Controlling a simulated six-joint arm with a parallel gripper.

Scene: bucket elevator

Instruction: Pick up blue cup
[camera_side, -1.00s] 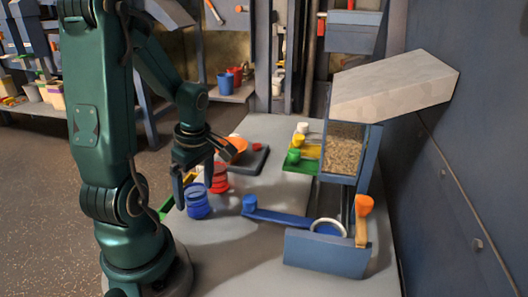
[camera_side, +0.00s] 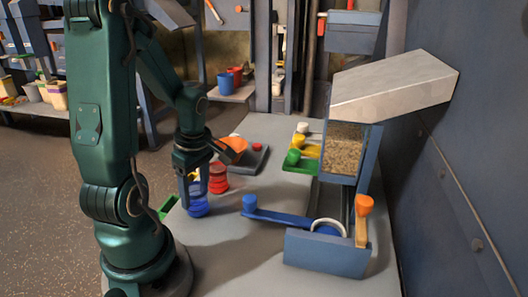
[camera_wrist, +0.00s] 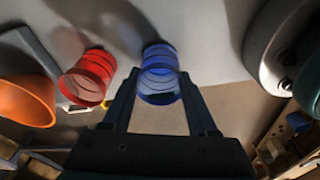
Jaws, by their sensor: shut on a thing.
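The blue cup (camera_side: 198,206) stands on the grey table, close in front of my arm. In the wrist view the blue cup (camera_wrist: 159,72) sits between the two fingers of my gripper (camera_wrist: 159,88). My gripper (camera_side: 197,186) points down in the side view and is shut on the cup, its fingers hiding part of the cup's upper side. The cup looks upright and appears to be still on or very close to the table.
A red cup (camera_side: 218,180) stands just behind the blue cup, close to my gripper. A blue lever (camera_side: 280,217) and the elevator's blue box (camera_side: 326,254) stand to the right. The front table is clear.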

